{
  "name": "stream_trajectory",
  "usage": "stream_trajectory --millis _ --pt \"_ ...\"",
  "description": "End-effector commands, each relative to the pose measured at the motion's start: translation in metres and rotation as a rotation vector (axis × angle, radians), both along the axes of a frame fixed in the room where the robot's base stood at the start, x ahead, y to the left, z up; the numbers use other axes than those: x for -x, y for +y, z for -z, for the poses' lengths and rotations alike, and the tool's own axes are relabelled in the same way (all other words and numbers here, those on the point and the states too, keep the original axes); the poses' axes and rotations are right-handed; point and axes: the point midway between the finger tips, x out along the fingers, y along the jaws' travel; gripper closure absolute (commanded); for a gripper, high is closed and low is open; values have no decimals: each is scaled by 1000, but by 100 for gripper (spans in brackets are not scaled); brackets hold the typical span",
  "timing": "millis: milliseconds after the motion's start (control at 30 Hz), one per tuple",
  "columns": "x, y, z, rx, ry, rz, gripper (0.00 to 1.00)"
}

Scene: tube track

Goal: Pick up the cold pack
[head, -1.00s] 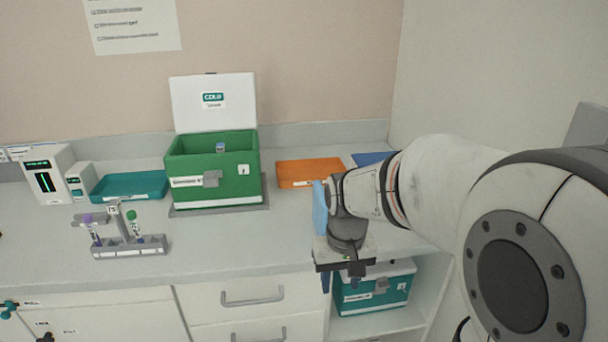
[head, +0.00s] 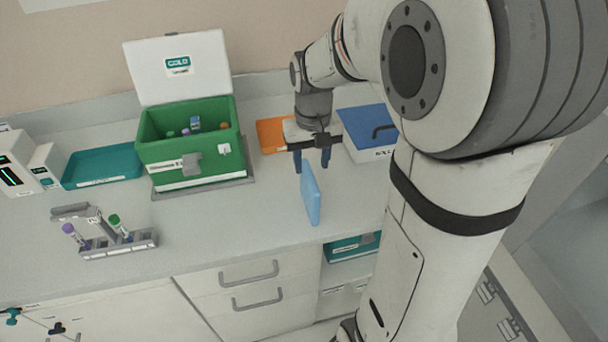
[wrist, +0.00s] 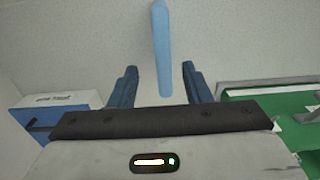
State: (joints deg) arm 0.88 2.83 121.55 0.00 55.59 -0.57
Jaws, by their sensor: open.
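The cold pack, a light blue slab (head: 311,195), stands upright on the counter near its front edge. It also shows in the wrist view (wrist: 161,45), edge-on, running from the top edge down toward the gap between my fingers. My gripper (head: 311,166) is open and empty, pointing down just behind the pack in the head view. In the wrist view, its two dark blue fingers (wrist: 159,80) sit one on each side of the pack's near end. I cannot tell how far the fingertips are above or short of the pack.
A green cold box (head: 190,152) with its lid up stands to the left, with several tubes inside. A blue-lidded box (head: 372,152) is close on the right. An orange tray (head: 272,134) lies behind my gripper. A tube rack (head: 120,244) and teal tray (head: 100,168) are further left.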

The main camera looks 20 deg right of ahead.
Motion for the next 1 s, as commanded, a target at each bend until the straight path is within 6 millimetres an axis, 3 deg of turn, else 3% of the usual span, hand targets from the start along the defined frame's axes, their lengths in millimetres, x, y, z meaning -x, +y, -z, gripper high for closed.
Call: stream_trajectory --millis 367,600,900,1000 --pt "3 2 38 0 6 -1 56" --pt "4 5 72 0 3 0 56" --pt "4 5 78 0 0 -2 56" --pt "4 5 78 0 0 -2 64"
